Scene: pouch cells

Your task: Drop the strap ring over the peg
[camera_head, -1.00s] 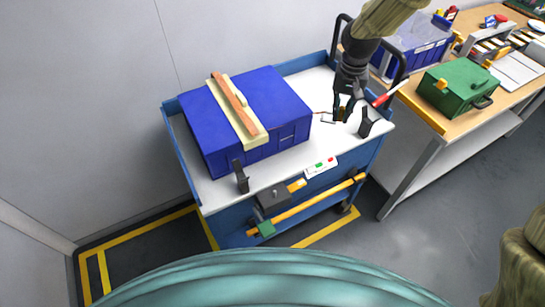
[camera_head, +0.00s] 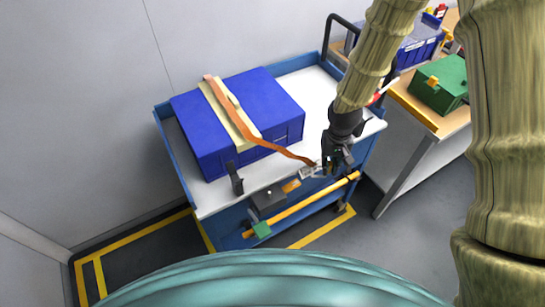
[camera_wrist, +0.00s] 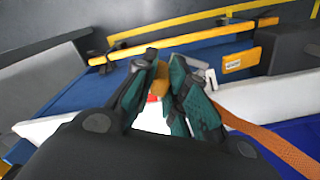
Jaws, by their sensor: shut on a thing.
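The orange-brown strap (camera_head: 270,147) runs over the cream bar (camera_head: 228,112) on the blue box (camera_head: 262,95), then slants down to the right towards my gripper (camera_head: 331,167). Its pale metal ring (camera_head: 308,173) is at the fingertips, above the cart's front edge. In the wrist view my gripper (camera_wrist: 166,68) is shut on an orange tab, and the ring (camera_wrist: 208,78) sticks out beside the right finger. The strap (camera_wrist: 270,140) trails to the lower right there. A dark block (camera_head: 268,198) is on the cart's front, left of the ring. I cannot clearly make out the peg.
The blue cart (camera_head: 192,190) has a yellow front rail (camera_head: 310,205). A black bracket (camera_head: 235,178) stands at its front left. An orange label (camera_head: 291,186) is beside the dark block. A workbench with a green case (camera_head: 440,85) is at the right.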

